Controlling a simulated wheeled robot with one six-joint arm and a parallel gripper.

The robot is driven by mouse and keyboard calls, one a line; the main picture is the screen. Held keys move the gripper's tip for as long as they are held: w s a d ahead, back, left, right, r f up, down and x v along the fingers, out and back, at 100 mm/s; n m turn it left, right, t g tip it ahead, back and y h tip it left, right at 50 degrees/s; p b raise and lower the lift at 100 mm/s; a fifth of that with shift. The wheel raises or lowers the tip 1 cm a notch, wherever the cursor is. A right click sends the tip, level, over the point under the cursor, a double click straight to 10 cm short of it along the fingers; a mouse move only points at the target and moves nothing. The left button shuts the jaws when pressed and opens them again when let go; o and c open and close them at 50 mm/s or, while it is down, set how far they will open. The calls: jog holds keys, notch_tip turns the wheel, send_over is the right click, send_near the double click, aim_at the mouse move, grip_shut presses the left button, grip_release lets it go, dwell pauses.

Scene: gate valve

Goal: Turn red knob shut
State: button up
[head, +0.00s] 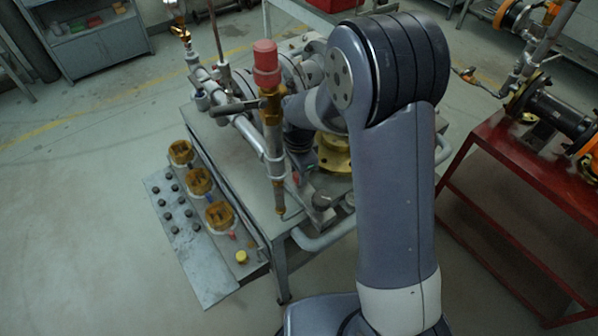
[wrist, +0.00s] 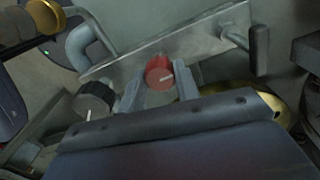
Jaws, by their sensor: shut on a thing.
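The red knob (wrist: 160,73) is in the upper middle of the wrist view, in front of a grey metal plate. It is round, with a pale pointer line on its face. My gripper (wrist: 158,80) has one finger on each side of the knob and is shut on it. The knob's face shows above the gripper body, and its lower edge and base are partly hidden. In the head view my arm hides the gripper, and I cannot make out the knob there.
A black knob (wrist: 95,98) with a white mark sits left of my gripper in the wrist view. A grey bench (head: 237,150) carries pipes and a red-capped upright fitting (head: 266,65). A red table (head: 500,165) stands at the right. Open floor lies at the left.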

dwell(0.4)
jog(key=o, duration=1)
jog(key=shift+c, duration=0.2)
